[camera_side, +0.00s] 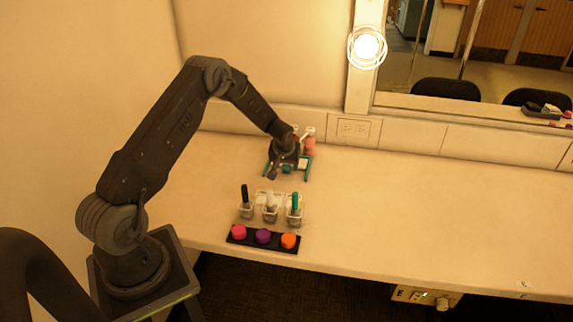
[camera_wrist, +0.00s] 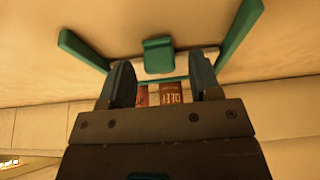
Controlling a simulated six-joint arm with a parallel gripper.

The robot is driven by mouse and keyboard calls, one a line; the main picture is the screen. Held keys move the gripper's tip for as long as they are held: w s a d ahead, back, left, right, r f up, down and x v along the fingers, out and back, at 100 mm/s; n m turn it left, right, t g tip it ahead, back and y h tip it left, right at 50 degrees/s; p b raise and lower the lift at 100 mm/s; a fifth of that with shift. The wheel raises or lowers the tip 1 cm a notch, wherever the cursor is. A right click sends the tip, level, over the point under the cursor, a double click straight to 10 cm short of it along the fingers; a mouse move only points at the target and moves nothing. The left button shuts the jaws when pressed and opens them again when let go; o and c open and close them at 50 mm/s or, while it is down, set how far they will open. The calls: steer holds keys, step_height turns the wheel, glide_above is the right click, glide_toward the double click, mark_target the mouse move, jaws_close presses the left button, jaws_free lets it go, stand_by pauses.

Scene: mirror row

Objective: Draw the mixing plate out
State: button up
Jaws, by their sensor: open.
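My gripper (camera_side: 284,164) is at the back of the counter, over a small stand with teal legs (camera_side: 307,170). In the wrist view my two dark fingers (camera_wrist: 162,78) are apart, with nothing clamped between them. A teal tab (camera_wrist: 158,56) shows just past the fingertips, in front of a pale plate-like strip (camera_wrist: 188,62) that looks like the mixing plate. Teal bars (camera_wrist: 240,35) of the stand flank it on both sides. Whether a finger touches the tab or plate cannot be told. In the side view my gripper hides most of the plate.
Small pots (camera_side: 270,213) with upright tools stand in front, near a dark strip (camera_side: 240,240) with pink, purple and orange discs. A pink item (camera_side: 310,146) stands behind my gripper by the wall. Reddish labelled boxes (camera_wrist: 172,95) show between my fingers. The counter's right is clear.

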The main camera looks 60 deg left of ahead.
steer(key=shift+f, duration=0.2)
jaws_close()
stand_by(0.5)
